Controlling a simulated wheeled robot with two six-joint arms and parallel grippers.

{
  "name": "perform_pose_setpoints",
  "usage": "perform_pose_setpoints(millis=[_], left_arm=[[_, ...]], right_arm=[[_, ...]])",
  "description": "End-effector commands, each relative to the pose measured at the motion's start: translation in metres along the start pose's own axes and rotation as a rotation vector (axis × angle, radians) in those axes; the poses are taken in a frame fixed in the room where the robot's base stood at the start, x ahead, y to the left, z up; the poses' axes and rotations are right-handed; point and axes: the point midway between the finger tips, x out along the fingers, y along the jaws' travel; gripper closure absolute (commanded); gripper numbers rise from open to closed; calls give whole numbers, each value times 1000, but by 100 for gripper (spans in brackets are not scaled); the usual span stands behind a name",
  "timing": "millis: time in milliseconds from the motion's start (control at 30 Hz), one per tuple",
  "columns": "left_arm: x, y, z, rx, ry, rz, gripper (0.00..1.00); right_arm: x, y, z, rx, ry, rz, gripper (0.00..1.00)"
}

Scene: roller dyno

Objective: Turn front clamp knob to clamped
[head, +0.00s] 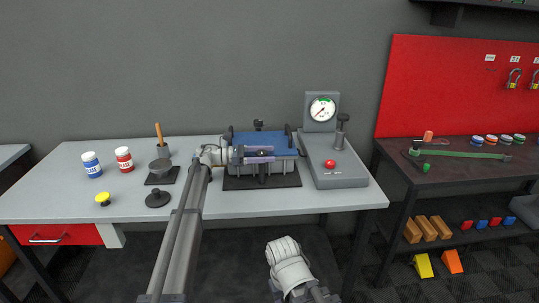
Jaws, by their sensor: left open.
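The roller dyno fixture (285,171), a grey box with a blue top, stands on a black base plate on the bench. A dark knob (262,171) shows at its front middle, just below my left gripper and partly hidden by it. Another dark knob (258,124) stands at its back. My left gripper (266,155) reaches in from the left, across the front of the fixture. It is open, with nothing seen between its fingers; contact with the front knob cannot be told. My right arm's white wrist shows low in the middle; its gripper fingers do not show.
A grey gauge stand (341,174) with a dial (321,109) and red button (330,163) is close on the right. Blue (92,167) and red (124,161) jars, a yellow knob (103,198) and a black disc (157,198) lie left. The bench's front right is clear.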

Motion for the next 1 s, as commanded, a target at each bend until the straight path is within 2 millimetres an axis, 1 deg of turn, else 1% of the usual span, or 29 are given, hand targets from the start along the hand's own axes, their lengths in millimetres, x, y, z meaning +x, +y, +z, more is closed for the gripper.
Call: perform_pose_setpoints(millis=[33, 300, 400, 500, 767, 867, 1000], left_arm=[[-8, 0, 0, 0, 0, 2, 19], [-51, 1, 0, 0, 0, 3, 19], [-63, 0, 0, 0, 0, 1, 19], [-67, 0, 0, 0, 0, 0, 19], [-66, 0, 1, 0, 0, 0, 19], [-66, 0, 11, 0, 0, 0, 19], [-66, 0, 35, 0, 0, 0, 19]], right_arm=[[0, 0, 0, 0, 0, 0, 48], [0, 0, 0, 0, 0, 0, 48], [0, 0, 0, 0, 0, 0, 48], [0, 0, 0, 0, 0, 0, 48], [-1, 0, 0, 0, 0, 0, 48], [-11, 1, 1, 0, 0, 0, 48], [-35, 3, 2, 0, 0, 0, 48]])
